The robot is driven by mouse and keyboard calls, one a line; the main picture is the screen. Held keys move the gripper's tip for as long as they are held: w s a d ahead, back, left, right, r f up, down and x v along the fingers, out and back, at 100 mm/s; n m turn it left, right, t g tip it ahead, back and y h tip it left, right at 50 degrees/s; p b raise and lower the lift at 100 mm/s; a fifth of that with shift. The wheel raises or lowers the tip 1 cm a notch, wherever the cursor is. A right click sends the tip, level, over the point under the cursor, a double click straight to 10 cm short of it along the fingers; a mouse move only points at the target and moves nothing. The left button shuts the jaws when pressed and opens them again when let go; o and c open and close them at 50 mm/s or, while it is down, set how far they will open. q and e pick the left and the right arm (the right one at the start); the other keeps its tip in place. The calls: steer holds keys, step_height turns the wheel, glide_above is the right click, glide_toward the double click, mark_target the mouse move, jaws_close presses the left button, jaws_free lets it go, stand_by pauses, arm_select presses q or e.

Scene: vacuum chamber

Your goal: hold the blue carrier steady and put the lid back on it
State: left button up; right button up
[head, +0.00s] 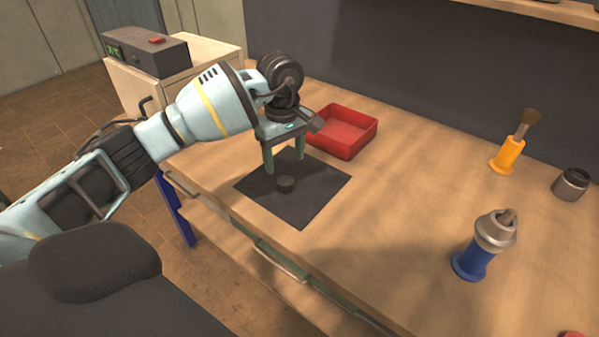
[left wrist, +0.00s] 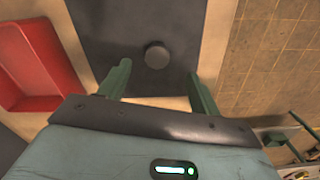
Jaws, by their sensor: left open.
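The blue carrier (head: 470,263) stands upright on the bench at the right in the head view, with a grey metal upper part (head: 496,230) and a small rounded piece sticking out of its top. A small dark round piece, perhaps the lid (head: 285,184), lies on the black mat; it also shows in the left wrist view (left wrist: 157,55). My left gripper (head: 285,166) points down above the mat, close to this dark piece. Its two green fingers are apart, with nothing between them, and they show in the left wrist view (left wrist: 157,72). My right gripper is out of view.
A red tray (head: 345,145) stands just behind the black mat (head: 318,205). An orange holder with a brush (head: 507,156) and a dark jar (head: 571,186) stand at the far right. A dark wall backs the bench. The bench between mat and carrier is clear.

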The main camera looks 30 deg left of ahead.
mark_target(285, 184)
arm_select(q)
steer(key=shift+w+a+r, duration=0.2)
steer(key=shift+w+a, duration=0.1)
steer(key=shift+w, duration=0.05)
steer(key=shift+s, duration=0.25)
step_height(285, 184, down, 2)
steer(key=shift+w+f, duration=0.1)
steer(key=shift+f, duration=0.1)
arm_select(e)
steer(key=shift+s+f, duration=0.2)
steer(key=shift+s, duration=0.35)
arm_select(q)
steer(key=shift+f, duration=0.1)
